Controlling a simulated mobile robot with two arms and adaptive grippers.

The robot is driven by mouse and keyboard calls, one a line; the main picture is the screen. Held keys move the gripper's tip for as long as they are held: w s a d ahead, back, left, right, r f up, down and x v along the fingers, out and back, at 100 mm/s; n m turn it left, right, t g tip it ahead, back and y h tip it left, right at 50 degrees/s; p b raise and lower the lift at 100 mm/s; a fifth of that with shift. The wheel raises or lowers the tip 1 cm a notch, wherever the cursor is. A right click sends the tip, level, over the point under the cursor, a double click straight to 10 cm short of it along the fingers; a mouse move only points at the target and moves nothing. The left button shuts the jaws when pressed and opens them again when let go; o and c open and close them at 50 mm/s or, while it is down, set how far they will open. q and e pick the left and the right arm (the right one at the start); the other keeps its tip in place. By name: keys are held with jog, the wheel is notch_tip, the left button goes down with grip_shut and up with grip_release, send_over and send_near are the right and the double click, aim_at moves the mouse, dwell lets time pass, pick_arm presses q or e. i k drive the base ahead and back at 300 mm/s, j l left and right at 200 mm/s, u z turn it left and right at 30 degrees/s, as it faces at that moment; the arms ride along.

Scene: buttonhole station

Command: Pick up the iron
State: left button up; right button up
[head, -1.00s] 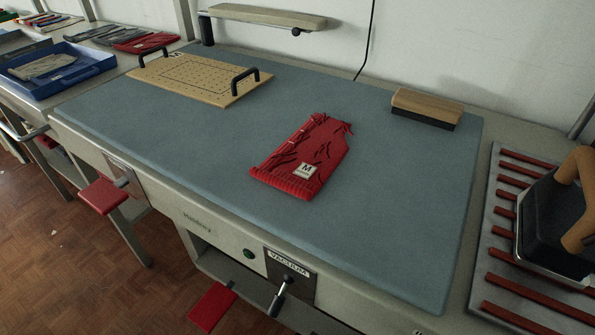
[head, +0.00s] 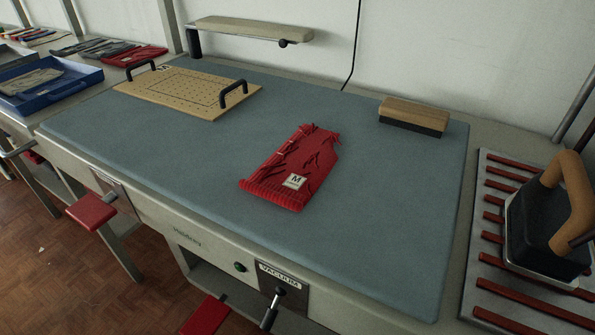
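The iron (head: 546,232) stands at the right edge of the head view, with a dark body and a tan curved handle (head: 571,190). It rests on a metal iron rest (head: 480,262) with several red strips. Part of the iron rest is cut off by the picture's edge. Neither of my grippers shows in this view, and nothing is seen holding the iron.
A red knitted piece (head: 290,168) with a label marked M lies on the blue-grey pressing surface (head: 390,215). A wooden-backed brush (head: 414,116) is at the back right. A perforated board (head: 188,92) with two black handles lies back left. A shelf arm (head: 250,30) overhangs the back.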

aim_at(539, 218)
jog(key=z, duration=1.5)
